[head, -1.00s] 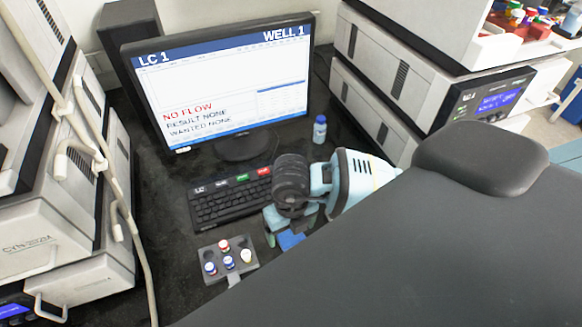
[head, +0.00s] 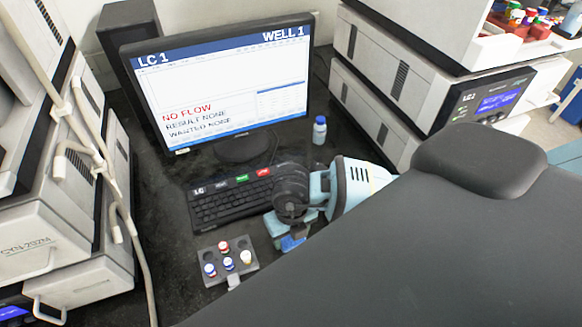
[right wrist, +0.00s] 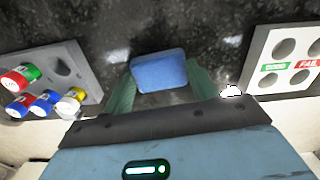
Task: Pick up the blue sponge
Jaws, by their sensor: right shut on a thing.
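The blue sponge (right wrist: 158,71) is a small block over the dark bench top. In the right wrist view it sits between the two green fingers of my right gripper (right wrist: 161,86), which is shut on it. In the head view the right gripper (head: 284,242) is low beside the vial rack, with a small part of the sponge (head: 291,244) showing under it; the rest is hidden by the gripper. I cannot tell whether the sponge touches the bench. My left gripper is not in view.
A grey rack (head: 213,275) with several capped vials is left of the gripper. A keyboard (head: 225,205) lies behind, below the monitor (head: 220,90). A blue-capped bottle (head: 319,130) stands farther back. White instruments flank the bench on both sides.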

